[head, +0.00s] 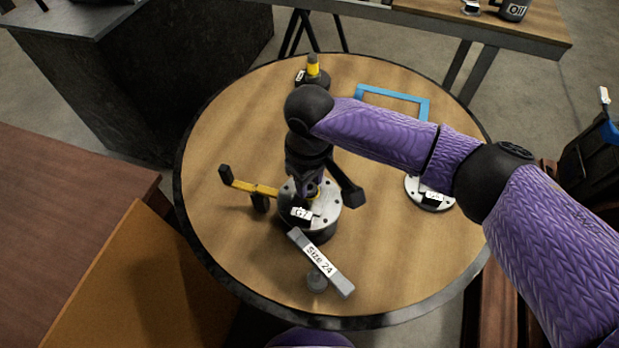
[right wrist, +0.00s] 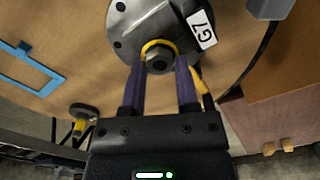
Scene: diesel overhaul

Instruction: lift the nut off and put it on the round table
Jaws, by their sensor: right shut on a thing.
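A small dark hex nut (right wrist: 158,64) with a yellow ring around its base sits at the centre of a grey flanged metal part labelled G7 (head: 325,212). The flange also shows in the right wrist view (right wrist: 125,25). My right gripper (head: 309,188) points down over the middle of this part. In the right wrist view its two purple fingers (right wrist: 161,75) are shut on the nut, one on each side. I cannot tell whether the nut is clear of the flange. The round wooden table (head: 400,265) has a dark rim. My left gripper is not in view.
A grey bar labelled Size 24 (head: 320,262) lies in front of the G7 part. A yellow bar with black ends (head: 255,188) is at its left. A blue frame (head: 395,94), a yellow-black piece (head: 313,72) and another flanged disc (head: 430,195) stand farther around. The table's left side is clear.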

